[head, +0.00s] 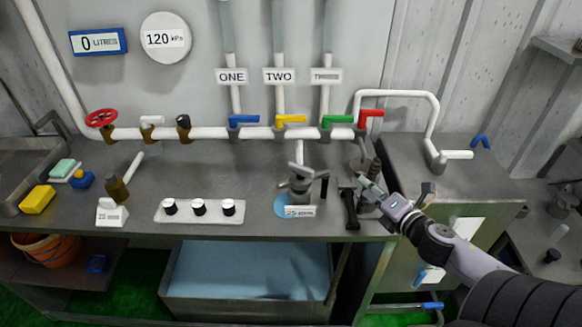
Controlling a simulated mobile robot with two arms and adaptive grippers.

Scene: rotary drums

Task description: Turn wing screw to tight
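A grey metal fitting with a wing-like top (300,175) stands on a round blue pad (284,200) near the bench's front, right of centre. It looks like the wing screw, but it is too small to be sure. My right gripper (368,188) is to the right of it, low over the bench at a dark metal tool or clamp with a black handle (351,212). The dark parts overlap, so I cannot tell whether the fingers are open or closed on anything. My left gripper is out of view.
A pipe with coloured valve levers (290,132) runs along the back wall. A white tray with black knobs (199,211) lies left of the fitting. A "25 mm" sign (299,211) stands before the fitting. A grey cabinet (470,180) stands at the right.

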